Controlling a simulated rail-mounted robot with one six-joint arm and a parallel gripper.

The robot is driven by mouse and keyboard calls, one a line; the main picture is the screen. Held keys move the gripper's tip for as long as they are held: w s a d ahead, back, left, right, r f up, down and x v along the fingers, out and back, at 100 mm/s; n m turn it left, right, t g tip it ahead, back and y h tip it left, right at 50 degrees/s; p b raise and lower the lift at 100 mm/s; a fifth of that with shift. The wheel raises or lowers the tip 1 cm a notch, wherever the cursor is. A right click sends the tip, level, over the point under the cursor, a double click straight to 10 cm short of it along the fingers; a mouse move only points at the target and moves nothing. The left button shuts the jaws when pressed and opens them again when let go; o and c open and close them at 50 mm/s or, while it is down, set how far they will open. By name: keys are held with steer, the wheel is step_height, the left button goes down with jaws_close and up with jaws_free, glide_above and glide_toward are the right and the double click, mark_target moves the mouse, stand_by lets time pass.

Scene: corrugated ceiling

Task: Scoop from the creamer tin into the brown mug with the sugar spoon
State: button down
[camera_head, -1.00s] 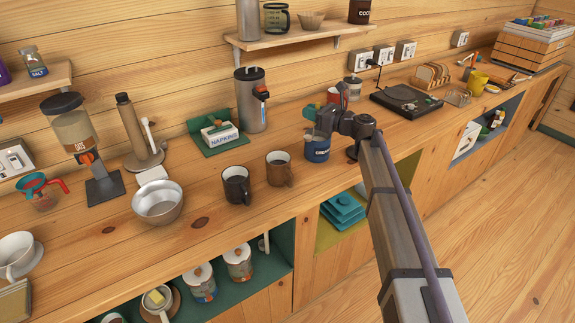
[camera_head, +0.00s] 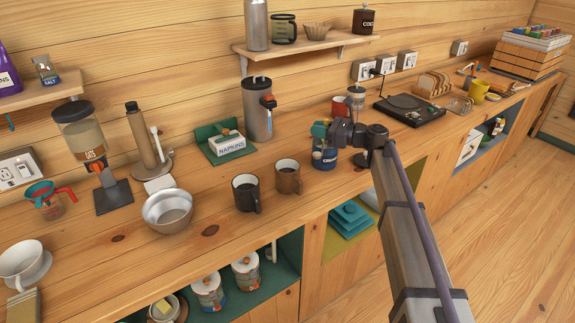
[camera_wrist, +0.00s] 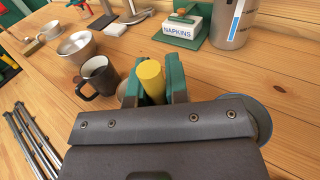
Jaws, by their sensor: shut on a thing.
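The blue creamer tin (camera_head: 324,158) stands on the counter, right of the brown mug (camera_head: 288,178). My gripper (camera_head: 320,129) is just above the tin and hides part of its top. In the wrist view, its teal jaws (camera_wrist: 154,88) are shut on a yellow handle, which I take to be the sugar spoon (camera_wrist: 151,78). The spoon's lower end is hidden, so I cannot tell whether it is inside the tin. The brown mug is upright and mostly hidden behind the jaws in the wrist view.
A dark mug (camera_head: 246,192) stands just left of the brown mug. A metal bowl (camera_head: 168,210) is farther left. A napkin box (camera_head: 231,146) and a steel dispenser (camera_head: 257,110) stand behind. A red mug (camera_head: 339,106) is behind my gripper. Bare counter lies in front of the mugs.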

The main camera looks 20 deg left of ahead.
steer(key=shift+s+a+r, duration=0.1)
steer(key=shift+s+a, duration=0.15)
steer(key=shift+s, duration=0.05)
steer(key=shift+s+a+h+p, duration=0.1)
steer(key=shift+a+h+p, duration=0.05)
steer(key=shift+h+p, duration=0.2)
steer(key=shift+s+a+n+p, duration=0.2)
steer(key=shift+a+n+p, duration=0.1)
steer(key=shift+s+a+h, duration=0.25)
steer(key=shift+s+a+p, duration=0.15)
steer(key=shift+a+p, duration=0.1)
steer(key=shift+p, duration=0.2)
steer(key=shift+s+a+n+h+p, duration=0.4)
steer(key=shift+s+a, duration=0.05)
steer(key=shift+a, duration=0.05)
steer(key=shift+s+a, duration=0.2)
steer(key=shift+a, duration=0.1)
steer(key=shift+s+a+p, duration=0.1)
steer(key=shift+s+p, duration=0.05)
steer(key=shift+p, duration=0.2)
steer(key=shift+s+a+n+h, duration=0.2)
steer(key=shift+a+n+h, duration=0.1)
steer(key=shift+h, duration=0.1)
